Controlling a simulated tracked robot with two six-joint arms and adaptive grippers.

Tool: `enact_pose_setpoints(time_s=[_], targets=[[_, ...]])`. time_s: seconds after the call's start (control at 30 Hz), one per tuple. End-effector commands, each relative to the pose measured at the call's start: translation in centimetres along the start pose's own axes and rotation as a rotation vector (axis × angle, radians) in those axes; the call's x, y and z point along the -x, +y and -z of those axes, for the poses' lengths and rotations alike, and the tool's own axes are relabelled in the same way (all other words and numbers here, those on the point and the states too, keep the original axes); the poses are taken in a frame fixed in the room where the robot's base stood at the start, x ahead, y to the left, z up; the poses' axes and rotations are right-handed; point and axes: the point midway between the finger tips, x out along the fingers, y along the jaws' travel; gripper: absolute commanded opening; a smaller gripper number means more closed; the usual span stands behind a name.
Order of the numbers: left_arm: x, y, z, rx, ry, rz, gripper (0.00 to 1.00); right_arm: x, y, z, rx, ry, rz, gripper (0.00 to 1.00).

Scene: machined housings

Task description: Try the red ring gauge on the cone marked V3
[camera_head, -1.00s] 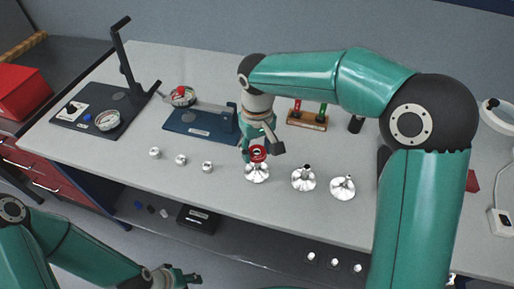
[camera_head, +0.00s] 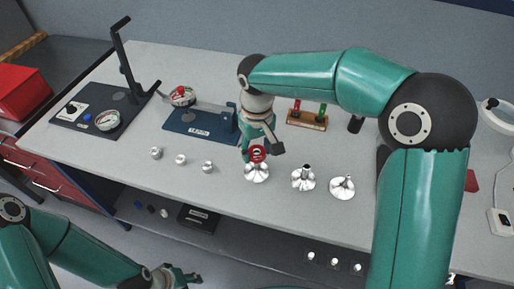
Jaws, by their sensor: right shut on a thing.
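The red ring gauge (camera_head: 257,154) is in my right gripper (camera_head: 262,150), which is shut on it. The ring is at the top of the leftmost silver cone (camera_head: 257,173), around or just above its tip; I cannot tell if it rests there. Two more silver cones, the middle one (camera_head: 303,179) and the right one (camera_head: 342,187), stand in a row to the right. The markings on the cones are too small to read, so I cannot tell which is V3. My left gripper (camera_head: 186,278) is low at the bottom of the view, in front of the bench, empty, with its fingers apart.
Several small silver parts (camera_head: 181,160) stand left of the cones. Behind are a blue fixture (camera_head: 200,126) with a dial gauge (camera_head: 182,97), a black gauge stand (camera_head: 92,120) and a wooden rack (camera_head: 307,119) with red and green pieces. A shelf (camera_head: 250,236) runs below the bench.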

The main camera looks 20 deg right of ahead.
Motion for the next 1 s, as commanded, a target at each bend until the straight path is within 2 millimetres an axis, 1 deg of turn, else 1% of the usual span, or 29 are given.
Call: enact_pose_setpoints(time_s=[0.67,1.0], targets=[[-1.1,-0.4,0.0,0.0,0.0,0.0,0.4,-1.5,0.0,0.0,0.0,0.0,0.0,0.1],[-1.0,-0.4,0.0,0.0,0.0,0.0,0.4,-1.5,0.0,0.0,0.0,0.0,0.0,0.1]])
